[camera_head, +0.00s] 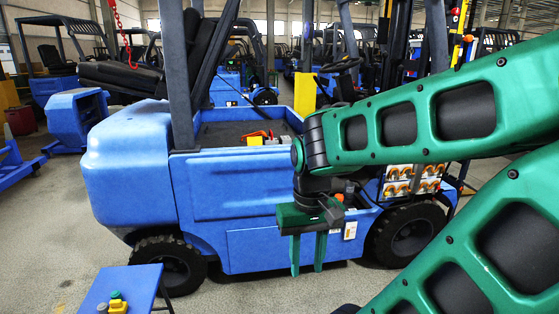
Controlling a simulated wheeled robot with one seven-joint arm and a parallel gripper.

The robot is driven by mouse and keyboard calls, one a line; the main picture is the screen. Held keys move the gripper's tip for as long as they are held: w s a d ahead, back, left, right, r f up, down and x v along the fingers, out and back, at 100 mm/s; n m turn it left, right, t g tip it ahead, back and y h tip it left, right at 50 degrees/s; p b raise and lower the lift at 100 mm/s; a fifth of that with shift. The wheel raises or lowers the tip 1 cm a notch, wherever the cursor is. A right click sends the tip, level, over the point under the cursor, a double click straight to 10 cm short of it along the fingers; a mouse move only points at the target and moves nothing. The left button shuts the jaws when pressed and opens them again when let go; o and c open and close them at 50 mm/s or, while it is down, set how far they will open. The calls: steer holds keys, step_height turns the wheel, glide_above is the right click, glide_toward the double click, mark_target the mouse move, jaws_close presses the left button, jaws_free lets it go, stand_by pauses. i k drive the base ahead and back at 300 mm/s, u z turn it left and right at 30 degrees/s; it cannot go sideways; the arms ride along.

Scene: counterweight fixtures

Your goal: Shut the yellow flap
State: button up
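I cannot clearly make out a yellow flap. A small yellow part (255,140) with a red handle (262,133) beside it shows at the open compartment of the blue forklift (235,185); its shape is too small to tell. My gripper (308,268) hangs in front of the forklift's side panel, fingers pointing down. The two green fingers are apart with nothing between them. The small yellow part is above and to the left of my gripper in the picture. My green arm covers the right side of the view and hides part of the forklift.
A small blue table (128,286) at the bottom left carries a yellow box with a green button (116,303). A blue machine (78,120) stands at the left. More forklifts fill the background. Grey floor (70,222) is bare at the left of the forklift.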

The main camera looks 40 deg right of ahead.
mark_target(256, 141)
steer(key=z, duration=0.35)
steer(key=i, duration=0.85)
steer(key=z, duration=0.7)
steer(key=i, duration=1.8)
steer(key=z, duration=0.1)
